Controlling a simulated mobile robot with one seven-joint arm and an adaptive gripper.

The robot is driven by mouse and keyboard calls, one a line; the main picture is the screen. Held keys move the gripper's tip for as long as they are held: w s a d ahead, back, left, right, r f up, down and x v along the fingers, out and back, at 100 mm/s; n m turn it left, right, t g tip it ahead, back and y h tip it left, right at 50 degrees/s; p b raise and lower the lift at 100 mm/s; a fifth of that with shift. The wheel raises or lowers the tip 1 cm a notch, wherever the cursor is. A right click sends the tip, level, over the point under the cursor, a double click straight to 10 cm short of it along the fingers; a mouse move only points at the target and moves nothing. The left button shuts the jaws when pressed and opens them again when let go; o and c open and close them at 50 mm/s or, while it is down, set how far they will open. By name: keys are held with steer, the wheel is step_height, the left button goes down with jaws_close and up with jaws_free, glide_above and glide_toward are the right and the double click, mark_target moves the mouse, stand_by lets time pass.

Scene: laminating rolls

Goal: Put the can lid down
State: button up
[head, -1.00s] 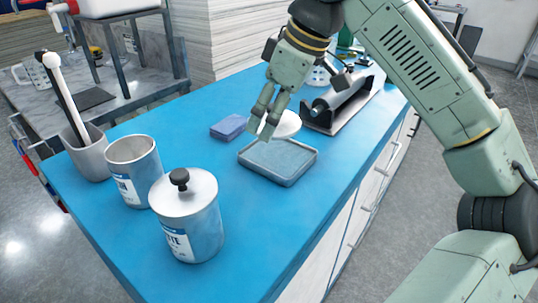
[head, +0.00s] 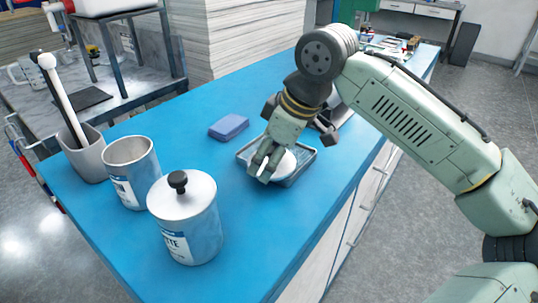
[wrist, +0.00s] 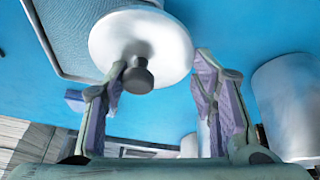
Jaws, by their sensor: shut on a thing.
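The can lid (head: 286,164) is a pale disc at my gripper, over the shallow grey tray (head: 308,155). My gripper (head: 262,171) points down there and is shut on the lid; its fingers hide part of it. In the wrist view the lid (wrist: 165,42) shows its round face and dark knob (wrist: 138,75). The knob is beside the left finger of my gripper (wrist: 165,90). The tray (wrist: 75,35) is behind the lid. I cannot tell whether the lid touches the tray.
An open metal can (head: 131,185) and a can with a black-knobbed lid (head: 186,225) stand at the near left. A grey holder (head: 88,155) with a white-tipped tool is behind them. A blue block (head: 228,127) lies left of the tray. Bare blue counter surrounds it.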

steer(key=shift+f, duration=0.1)
steer(key=shift+f, duration=0.15)
steer(key=o, duration=1.4)
steer(key=shift+c, duration=0.2)
steer(key=shift+d+r, duration=0.1)
steer(key=shift+r, duration=0.45)
steer(key=v, duration=1.1)
steer(key=shift+r, duration=0.2)
steer(key=shift+s, duration=0.15)
